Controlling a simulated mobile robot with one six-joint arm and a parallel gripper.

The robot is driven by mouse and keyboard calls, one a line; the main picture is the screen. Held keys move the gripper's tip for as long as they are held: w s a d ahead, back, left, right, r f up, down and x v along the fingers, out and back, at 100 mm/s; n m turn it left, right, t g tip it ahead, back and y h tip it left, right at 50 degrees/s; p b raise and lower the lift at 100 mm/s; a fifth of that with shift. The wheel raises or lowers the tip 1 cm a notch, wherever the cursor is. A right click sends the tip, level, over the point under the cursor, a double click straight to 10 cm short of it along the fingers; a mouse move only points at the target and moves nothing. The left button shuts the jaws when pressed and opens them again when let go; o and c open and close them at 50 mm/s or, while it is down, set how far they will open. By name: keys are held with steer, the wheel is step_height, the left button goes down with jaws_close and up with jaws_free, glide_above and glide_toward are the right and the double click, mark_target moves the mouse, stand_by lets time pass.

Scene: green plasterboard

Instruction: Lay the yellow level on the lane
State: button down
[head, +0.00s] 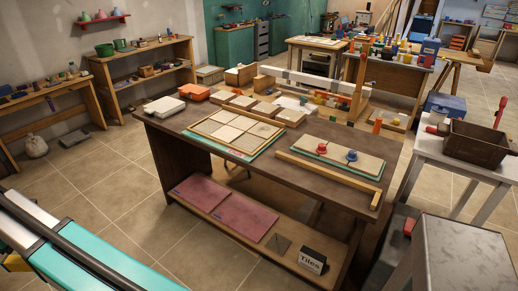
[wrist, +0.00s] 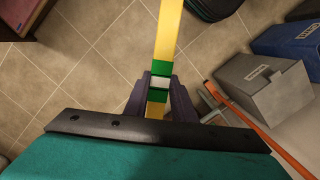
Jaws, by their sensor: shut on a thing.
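In the wrist view, the yellow level (wrist: 168,30) is a long bar with green and white bands near its middle. My gripper (wrist: 159,84) is shut on it at these bands, with a dark finger on each side. The level runs up out of the top of the picture, above the tiled floor. Its near end is hidden behind my wrist. In the head view, the gripper is out of sight. The dark worktable (head: 278,171) stands in the middle there. I cannot tell which part of it is the lane.
On the table are a tile board (head: 235,132), a green-edged board (head: 335,158) with red and blue knobs, and a wooden strip (head: 330,178) along the front. A grey bench (head: 485,168) with a dark bin stands at right. The wrist view shows a grey box (wrist: 265,88) and open floor.

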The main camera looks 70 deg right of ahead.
steer(key=shift+d, duration=0.3)
steer(key=s+d+r+m+p, duration=0.1)
steer(key=s+d+m+p, duration=0.15)
steer(key=d, duration=1.45)
steer(key=s+d+r+m+p, duration=0.1)
steer(key=s+d+p, duration=0.2)
steer(key=d, duration=1.4)
steer(key=s+d+m+p, duration=0.1)
steer(key=s+d+p, duration=0.1)
steer(key=s+d, duration=0.75)
steer(key=s+d+m+p, duration=0.1)
steer(key=s+d, duration=0.6)
steer(key=d, duration=0.6)
steer(key=s+d+p, duration=0.1)
steer(key=s+d, duration=0.4)
steer(key=s, duration=0.7)
steer(key=s+d+r+m+p, duration=0.1)
steer(key=s+d, duration=0.4)
steer(key=s, duration=0.7)
steer(key=s+d+r+m+p, duration=0.1)
steer(key=s+d+p, duration=0.2)
steer(key=s, duration=0.9)
steer(key=d, duration=0.3)
steer(key=shift+y, duration=0.4)
steer(key=shift+a+m, duration=0.1)
steer(key=shift+m, duration=0.15)
steer(key=shift+f+b, duration=1.6)
steer(key=shift+f, duration=2.3)
